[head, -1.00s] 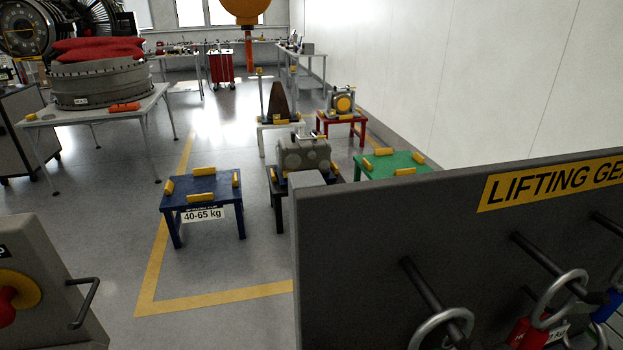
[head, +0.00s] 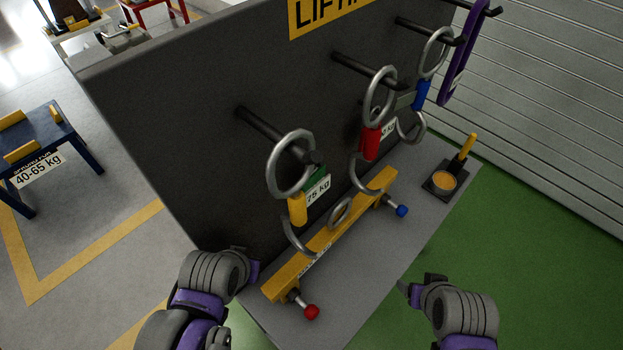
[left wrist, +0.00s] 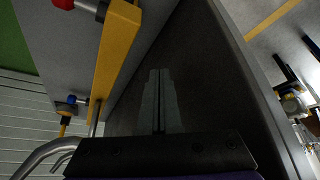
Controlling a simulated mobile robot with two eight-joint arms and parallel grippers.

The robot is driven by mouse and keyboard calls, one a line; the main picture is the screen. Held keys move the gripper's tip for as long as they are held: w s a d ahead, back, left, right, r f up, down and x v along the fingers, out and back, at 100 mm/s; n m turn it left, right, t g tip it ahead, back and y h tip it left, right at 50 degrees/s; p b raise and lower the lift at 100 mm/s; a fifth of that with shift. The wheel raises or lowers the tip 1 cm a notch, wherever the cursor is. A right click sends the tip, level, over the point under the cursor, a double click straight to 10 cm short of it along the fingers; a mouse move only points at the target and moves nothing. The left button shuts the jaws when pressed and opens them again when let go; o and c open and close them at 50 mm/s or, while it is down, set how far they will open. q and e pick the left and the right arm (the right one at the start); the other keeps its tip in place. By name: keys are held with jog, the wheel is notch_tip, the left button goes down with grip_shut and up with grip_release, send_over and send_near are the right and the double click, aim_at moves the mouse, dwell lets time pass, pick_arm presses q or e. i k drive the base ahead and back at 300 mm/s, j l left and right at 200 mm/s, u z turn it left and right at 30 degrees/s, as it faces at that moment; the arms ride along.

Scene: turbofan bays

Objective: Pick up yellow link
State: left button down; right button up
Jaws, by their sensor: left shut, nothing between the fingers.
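The yellow link (head: 297,208) hangs on the nearest peg of the dark lifting-gear board. It has a grey ring at the top, a yellow sleeve and a grey hook below. My left gripper (head: 254,272) is at the board's near edge, below and left of the link and apart from it. In the left wrist view its fingers (left wrist: 160,75) are together and empty, in front of the dark board. A grey curved bar (left wrist: 45,148) shows there at lower left; I cannot tell which link it belongs to. My right gripper (head: 407,287) is at lower right, away from the link; its opening is unclear.
A yellow beam (head: 345,218) with red and blue knobs lies on the grey shelf (head: 405,240) under the link. A red link (head: 371,142) and a blue link (head: 421,95) hang farther along. A purple loop (head: 461,60) hangs beyond them.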

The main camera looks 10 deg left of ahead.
aim_at(298, 202)
jog(key=k+l+u, duration=0.1)
jog(key=l+u, duration=0.2)
jog(key=u, duration=0.15)
jog(key=k+l+u, duration=0.15)
jog(key=l+u, duration=0.25)
jog(key=l, duration=0.75)
